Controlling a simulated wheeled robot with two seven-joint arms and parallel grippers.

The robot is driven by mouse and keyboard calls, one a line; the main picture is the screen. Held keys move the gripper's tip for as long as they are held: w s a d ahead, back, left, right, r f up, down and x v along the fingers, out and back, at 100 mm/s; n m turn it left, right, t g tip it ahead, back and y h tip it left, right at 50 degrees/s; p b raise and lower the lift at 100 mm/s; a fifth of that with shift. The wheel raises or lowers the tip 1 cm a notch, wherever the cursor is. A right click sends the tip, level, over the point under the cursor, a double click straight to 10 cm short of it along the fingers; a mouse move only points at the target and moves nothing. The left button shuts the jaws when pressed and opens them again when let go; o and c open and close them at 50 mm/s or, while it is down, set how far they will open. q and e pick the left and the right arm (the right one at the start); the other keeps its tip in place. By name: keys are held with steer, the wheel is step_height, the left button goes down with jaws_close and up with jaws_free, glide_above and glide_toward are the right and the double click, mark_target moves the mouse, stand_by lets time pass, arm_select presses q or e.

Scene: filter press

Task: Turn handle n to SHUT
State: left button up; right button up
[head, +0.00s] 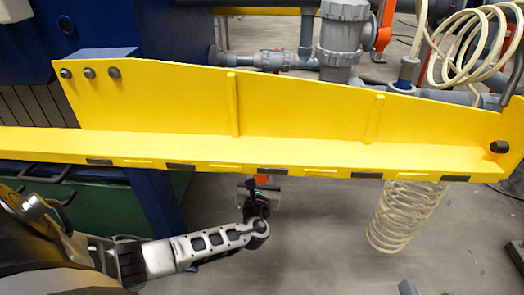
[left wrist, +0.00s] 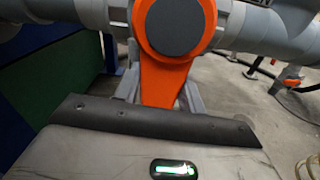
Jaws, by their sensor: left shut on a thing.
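An orange valve handle (left wrist: 165,85) with a dark grey round hub (left wrist: 175,22) fills the upper middle of the left wrist view. It hangs down from a grey pipe (left wrist: 255,28). My left gripper (left wrist: 160,98) is shut on the lower end of this handle, with a grey finger on each side. In the head view my left gripper (head: 258,192) is just below the yellow beam, and only a small orange bit (head: 262,179) of the handle shows there. The beam hides the rest of the valve. No letter or SHUT mark is readable. My right gripper is not in view.
A long yellow beam (head: 300,115) crosses the head view above my left arm. Grey pipes with another orange handle (head: 384,25) stand behind it. A coiled cream hose (head: 405,215) hangs at the right. Grey floor lies open below the beam.

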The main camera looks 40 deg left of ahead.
mark_target(259, 178)
arm_select(q)
steer(key=o, duration=1.1)
steer(key=shift+s+a, duration=0.25)
steer(key=shift+a, duration=0.15)
steer(key=shift+d, duration=0.1)
steer(key=shift+d, duration=0.1)
steer(key=shift+s+d, duration=0.15)
steer(key=p+v, duration=0.3)
steer(key=v, duration=0.2)
steer(key=shift+s+d+r, duration=0.1)
steer(key=shift+s+d, duration=0.35)
steer(key=shift+s, duration=0.1)
